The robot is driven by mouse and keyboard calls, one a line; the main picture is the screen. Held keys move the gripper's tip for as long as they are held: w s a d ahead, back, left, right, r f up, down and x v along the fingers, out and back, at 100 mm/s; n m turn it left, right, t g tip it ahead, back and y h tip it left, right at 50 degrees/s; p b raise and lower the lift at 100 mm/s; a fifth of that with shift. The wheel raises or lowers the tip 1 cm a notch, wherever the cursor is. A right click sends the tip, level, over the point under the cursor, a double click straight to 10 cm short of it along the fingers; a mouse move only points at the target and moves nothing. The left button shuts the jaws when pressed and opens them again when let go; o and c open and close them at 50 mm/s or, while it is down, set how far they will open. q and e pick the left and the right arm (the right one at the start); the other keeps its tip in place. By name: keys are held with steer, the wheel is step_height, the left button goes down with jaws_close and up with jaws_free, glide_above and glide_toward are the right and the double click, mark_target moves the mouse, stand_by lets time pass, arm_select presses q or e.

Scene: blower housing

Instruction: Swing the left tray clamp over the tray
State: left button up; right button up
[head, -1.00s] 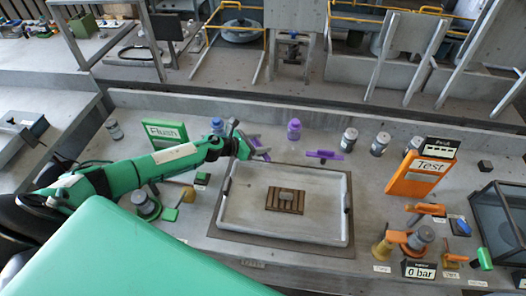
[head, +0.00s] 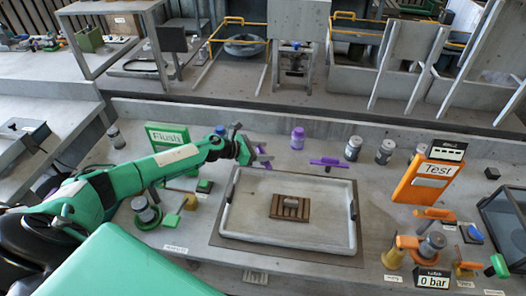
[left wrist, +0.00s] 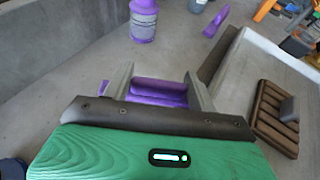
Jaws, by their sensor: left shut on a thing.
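The left tray clamp (left wrist: 157,92) is a purple bar. In the left wrist view it lies between the two grey fingers of my left gripper (left wrist: 160,88), which is shut on it. In the head view my left gripper (head: 262,159) is at the back left corner of the pale tray (head: 285,243) and mostly hides the clamp. I cannot tell how far the clamp reaches over the rim. The tray holds a brown slatted block (head: 290,207). Another purple clamp (head: 328,162) stands behind the tray's back edge, apart from my gripper. My right gripper is not in view.
A purple-capped bottle (head: 297,140) stands behind the tray. The green Flush sign (head: 168,138) is behind my left arm. The orange Test sign (head: 425,182) and orange valves (head: 408,243) stand on the right.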

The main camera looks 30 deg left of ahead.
mark_target(263, 149)
arm_select(q)
steer(key=o, duration=1.4)
step_height(263, 149, up, 20)
steer(key=shift+r, duration=0.1)
